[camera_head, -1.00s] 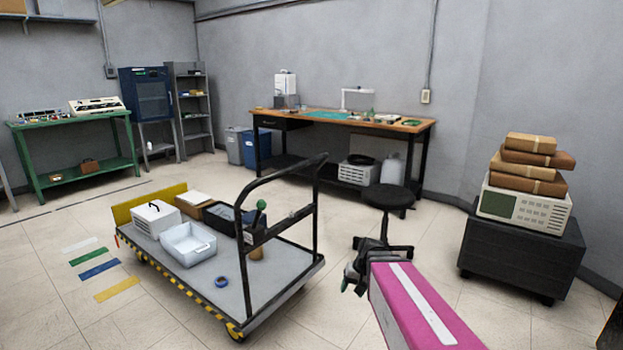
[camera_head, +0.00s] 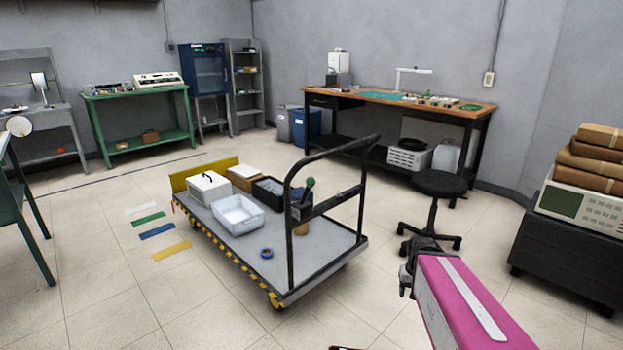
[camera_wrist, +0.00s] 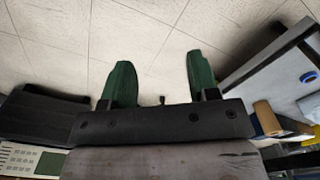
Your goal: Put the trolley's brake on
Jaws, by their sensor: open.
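The trolley (camera_head: 330,236) stands on the tiled floor in the middle of the head view, with a black tube handle (camera_head: 363,195) at its near right end. A lever with a round green knob (camera_head: 310,183) stands up at the handle's crossbar. My gripper (camera_wrist: 161,75) is open and empty, its two green fingers spread over bare floor in the wrist view. In the head view my gripper's dark end is right of the trolley, apart from it. The trolley's bed also shows at the right of the wrist view (camera_wrist: 262,62). The wheels are mostly hidden.
The trolley carries a white tray (camera_head: 237,215), boxes and a blue tape ring (camera_head: 266,253). A black stool (camera_head: 440,184) stands right of it, behind my arm. A dark cabinet (camera_head: 560,250) with an instrument and parcels is at the right.

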